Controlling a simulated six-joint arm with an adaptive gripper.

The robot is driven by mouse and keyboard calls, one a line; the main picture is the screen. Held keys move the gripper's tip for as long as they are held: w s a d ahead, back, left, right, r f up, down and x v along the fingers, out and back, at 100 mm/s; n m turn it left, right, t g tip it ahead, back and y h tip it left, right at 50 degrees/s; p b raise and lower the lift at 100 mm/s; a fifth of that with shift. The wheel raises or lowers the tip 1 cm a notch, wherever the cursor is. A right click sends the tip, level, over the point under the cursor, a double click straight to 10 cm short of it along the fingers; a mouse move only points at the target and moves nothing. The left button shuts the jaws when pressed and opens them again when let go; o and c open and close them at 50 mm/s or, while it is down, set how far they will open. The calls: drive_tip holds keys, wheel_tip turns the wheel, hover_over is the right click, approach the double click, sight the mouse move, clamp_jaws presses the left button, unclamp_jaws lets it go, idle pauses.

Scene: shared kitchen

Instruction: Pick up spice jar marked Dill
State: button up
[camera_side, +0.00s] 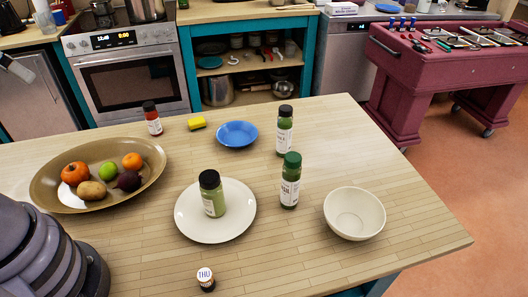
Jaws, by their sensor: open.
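Several jars stand upright on the wooden table, and I cannot read which is marked Dill. A light green jar with a black lid (213,201) stands on a white plate (240,224). A darker green jar with a green lid (290,190) stands right of the plate. Another green jar with a dark lid (285,138) stands behind it. A red jar with a black lid (154,124) stands at the far edge. My gripper (17,69) shows only partly at the left edge, open, far from the jars and apparently empty.
A fruit bowl (148,183) is at left, a white bowl (355,214) at right. A small container labelled THU (205,279) is near the front. The right table corner is clear.

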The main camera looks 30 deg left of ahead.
drive_tip(key=shift+c, duration=0.9)
